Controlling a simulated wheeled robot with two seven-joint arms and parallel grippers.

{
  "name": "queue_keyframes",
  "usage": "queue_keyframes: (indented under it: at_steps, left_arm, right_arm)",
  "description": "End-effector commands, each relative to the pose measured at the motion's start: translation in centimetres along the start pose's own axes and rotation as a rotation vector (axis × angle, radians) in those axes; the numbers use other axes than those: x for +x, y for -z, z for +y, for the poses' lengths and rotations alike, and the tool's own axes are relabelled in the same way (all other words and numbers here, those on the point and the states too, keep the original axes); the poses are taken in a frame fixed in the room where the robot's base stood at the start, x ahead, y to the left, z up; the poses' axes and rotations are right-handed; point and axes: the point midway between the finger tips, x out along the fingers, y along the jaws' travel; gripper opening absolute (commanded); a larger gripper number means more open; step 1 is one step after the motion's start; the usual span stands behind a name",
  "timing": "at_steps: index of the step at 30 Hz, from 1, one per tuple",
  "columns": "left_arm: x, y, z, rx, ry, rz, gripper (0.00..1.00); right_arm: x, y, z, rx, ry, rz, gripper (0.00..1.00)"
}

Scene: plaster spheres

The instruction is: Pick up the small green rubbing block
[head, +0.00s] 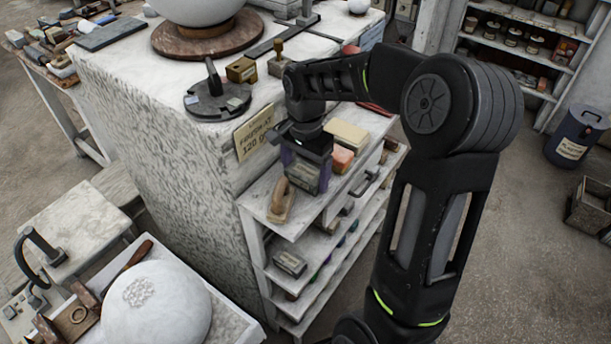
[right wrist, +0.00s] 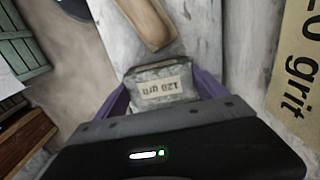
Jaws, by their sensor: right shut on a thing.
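My right gripper (head: 306,168) reaches down over the top shelf of the white rack. Its purple fingers are shut on a small grey-green block (head: 303,177) with a "120 grit" label. The right wrist view shows the block (right wrist: 163,86) between the fingers (right wrist: 165,96), its label upside down. I cannot tell whether the block touches the shelf. My left gripper is not in view.
A wooden-handled float (head: 281,202) lies on the shelf just in front of the block. An orange block (head: 342,158) and a cream block (head: 346,135) are close on the right. A "120 grit" card (head: 254,134) hangs on the plaster-topped bench (head: 130,65). A similar grey block (head: 290,263) is on a lower shelf.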

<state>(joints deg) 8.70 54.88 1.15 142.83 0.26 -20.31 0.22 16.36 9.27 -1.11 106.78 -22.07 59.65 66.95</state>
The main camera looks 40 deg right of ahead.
Motion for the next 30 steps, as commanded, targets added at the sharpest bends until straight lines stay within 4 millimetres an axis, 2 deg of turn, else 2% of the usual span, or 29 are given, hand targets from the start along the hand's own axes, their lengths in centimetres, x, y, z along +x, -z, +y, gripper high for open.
queue_keyframes:
  at_steps: [1,6,17,23,30]
  left_arm:
    - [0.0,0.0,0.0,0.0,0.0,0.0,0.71]
    - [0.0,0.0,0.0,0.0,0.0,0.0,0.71]
    - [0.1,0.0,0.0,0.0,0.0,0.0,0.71]
    - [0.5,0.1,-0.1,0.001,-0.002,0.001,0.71]
    - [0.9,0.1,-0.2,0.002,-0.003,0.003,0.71]
  right_arm:
    - [0.0,0.0,0.0,0.0,0.0,0.0,0.35]
    - [0.0,0.0,0.0,0.0,0.0,0.0,0.21]
    - [-0.7,0.1,-0.1,0.0,0.003,0.002,0.2]
    - [-3.6,0.1,-0.1,-0.001,0.006,0.003,0.2]
    - [-8.2,0.0,-0.1,-0.001,0.006,0.003,0.2]
